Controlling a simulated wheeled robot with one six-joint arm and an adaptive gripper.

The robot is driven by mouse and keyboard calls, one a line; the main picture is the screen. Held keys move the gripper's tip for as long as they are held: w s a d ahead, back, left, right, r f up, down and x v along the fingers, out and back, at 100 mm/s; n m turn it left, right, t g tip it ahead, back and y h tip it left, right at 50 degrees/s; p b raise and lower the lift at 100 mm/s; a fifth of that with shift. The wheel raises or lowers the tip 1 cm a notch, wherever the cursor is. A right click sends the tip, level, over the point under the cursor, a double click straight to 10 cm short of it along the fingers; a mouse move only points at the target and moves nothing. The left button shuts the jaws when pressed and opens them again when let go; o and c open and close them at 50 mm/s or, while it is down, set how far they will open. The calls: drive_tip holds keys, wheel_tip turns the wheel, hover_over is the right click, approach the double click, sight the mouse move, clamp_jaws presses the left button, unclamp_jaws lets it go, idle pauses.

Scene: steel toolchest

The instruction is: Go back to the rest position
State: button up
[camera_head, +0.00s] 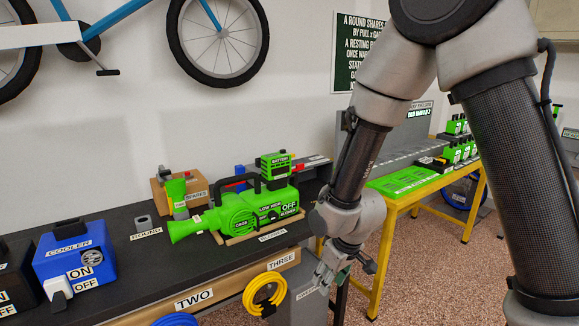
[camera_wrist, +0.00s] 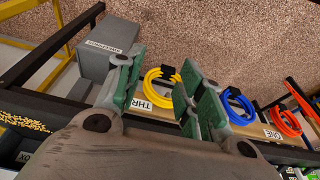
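My gripper (camera_head: 332,274) is in front of the black bench's edge, low and right of centre in the head view. In the wrist view my gripper (camera_wrist: 160,90) shows its green-padded fingers spread apart with nothing between them. A yellow cable coil (camera_head: 265,302) hangs on the bench front under the THREE label, left of my gripper. The same yellow coil (camera_wrist: 153,90) shows beyond the finger gap in the wrist view, apart from the fingers. My arm reaches down from the upper right and hides part of the bench.
A grey box (camera_wrist: 105,45) stands below the bench edge, near my gripper. A yellow-framed table (camera_head: 430,187) stands right. Speckled floor (camera_head: 430,270) is open in front of it.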

drive_tip(key=s+d+r+m, duration=0.2)
drive_tip(key=s+d+r, duration=0.3)
drive_tip(key=d+r, duration=0.3)
drive_tip(key=s+d+r+m+t+h, duration=0.1)
drive_tip(key=s+d+r+m, duration=0.1)
drive_tip(key=s+d+r, duration=0.4)
drive_tip(key=s+d+r+m+h, duration=0.1)
drive_tip(key=s+d+r+m, duration=0.2)
drive_tip(key=d+r, duration=0.9)
drive_tip(key=shift+s+d+r+t, duration=0.15)
drive_tip(key=shift+s+r+t, duration=0.3)
drive_tip(key=shift+s, duration=0.75)
drive_tip(key=shift+c, duration=0.4)
